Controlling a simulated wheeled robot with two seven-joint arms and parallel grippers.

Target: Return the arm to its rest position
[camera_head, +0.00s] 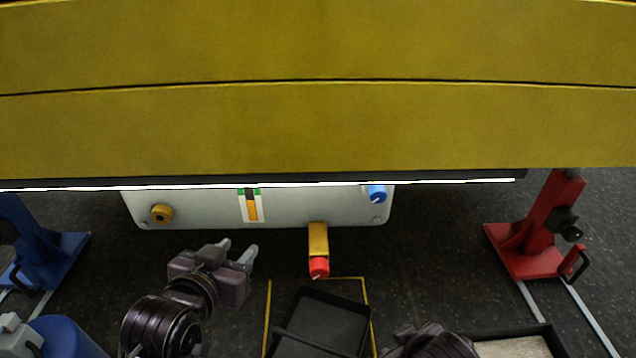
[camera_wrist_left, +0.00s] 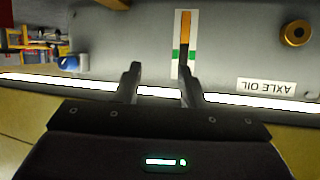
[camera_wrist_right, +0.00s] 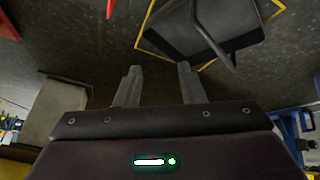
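My left gripper (camera_head: 240,252) is open and empty, in front of a grey panel (camera_head: 300,212) under a large yellow boom (camera_head: 320,125). In the left wrist view its two fingers (camera_wrist_left: 160,85) stand apart with nothing between them, below an orange-and-white gauge strip with green marks (camera_wrist_left: 185,40). My right arm shows only in part at the bottom edge of the head view, and its fingertips are hidden there. In the right wrist view my right gripper (camera_wrist_right: 158,80) is open and empty, its fingers pointing towards the dark floor.
A black tray (camera_head: 322,318) lies inside a yellow floor outline. A red stand (camera_head: 535,240) is at right, a blue stand (camera_head: 45,250) at left. A yellow fitting with a red end (camera_head: 319,265) projects from the panel. A brass knob (camera_head: 161,213) and blue cap (camera_head: 376,193) are on the panel.

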